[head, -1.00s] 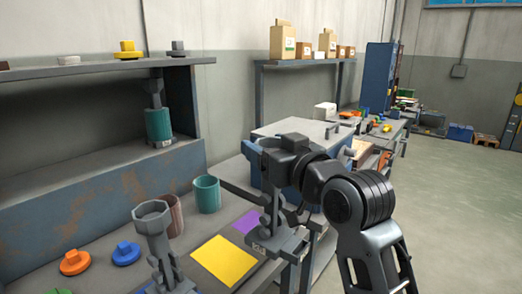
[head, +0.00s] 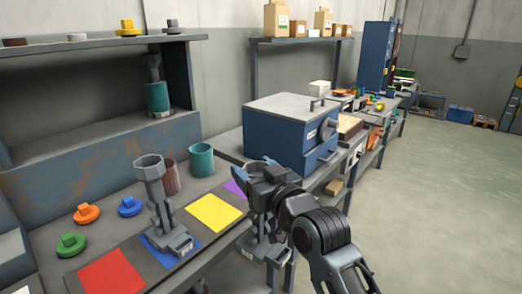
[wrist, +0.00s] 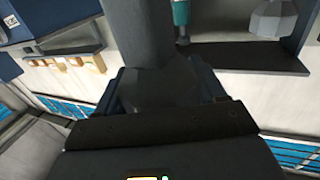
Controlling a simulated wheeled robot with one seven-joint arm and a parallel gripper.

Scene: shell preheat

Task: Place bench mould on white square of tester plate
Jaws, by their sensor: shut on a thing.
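My gripper (head: 270,172) is shut on a grey bench mould (head: 262,222), which hangs upright below the jaws with its flat labelled base down. In the wrist view the mould's grey post (wrist: 140,35) rises between the jaws (wrist: 160,90). The dark tester plate (head: 146,264) lies along the bench with red (head: 110,275), blue (head: 193,246), yellow (head: 215,212) and purple (head: 234,188) squares showing. The held mould is at the plate's right side, near purple. I see no white square. A second grey mould (head: 155,195) stands on the blue square.
A green cup (head: 202,160) and a brown cup (head: 169,180) stand behind the plate. Orange (head: 87,213), blue (head: 130,206) and green (head: 70,244) knobbed pieces lie at left. A blue box-shaped oven (head: 285,130) stands behind my gripper. Open floor lies right.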

